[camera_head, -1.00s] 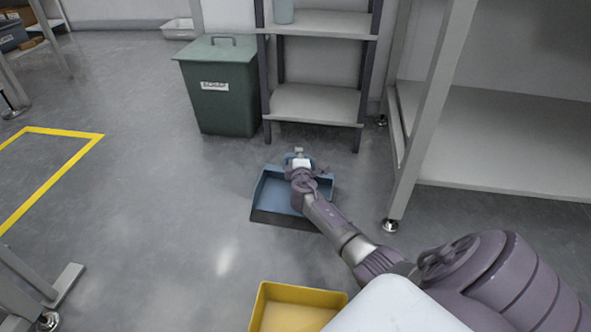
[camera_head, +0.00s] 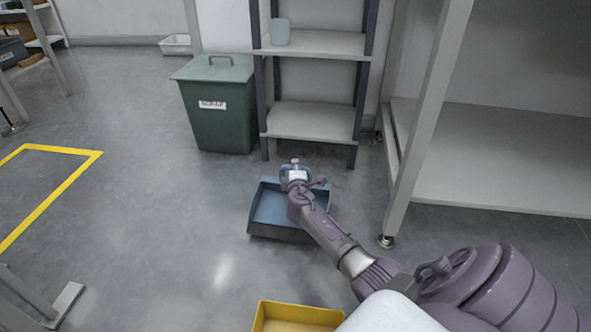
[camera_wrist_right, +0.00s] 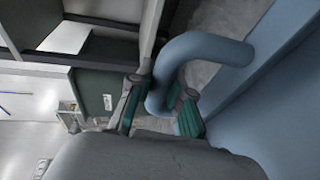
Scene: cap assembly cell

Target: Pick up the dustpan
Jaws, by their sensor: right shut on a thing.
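The blue dustpan (camera_head: 268,206) is in the middle of the head view, with its dark front edge toward me. My right gripper (camera_head: 296,172) is at the far side of the dustpan, partly hidden by its own wrist. In the right wrist view my right gripper (camera_wrist_right: 158,108) has its two fingers on either side of the dustpan's curved blue handle (camera_wrist_right: 205,48), shut on it. The dustpan's body fills the right of that view. Whether the dustpan is clear of the floor is hard to tell. My left gripper is not in view.
A green lidded bin (camera_head: 222,115) and a grey shelf unit (camera_head: 310,122) stand behind the dustpan. A workbench with a lower shelf (camera_head: 480,180) is on the right. A yellow container (camera_head: 300,312) is at the bottom. Open floor lies to the left.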

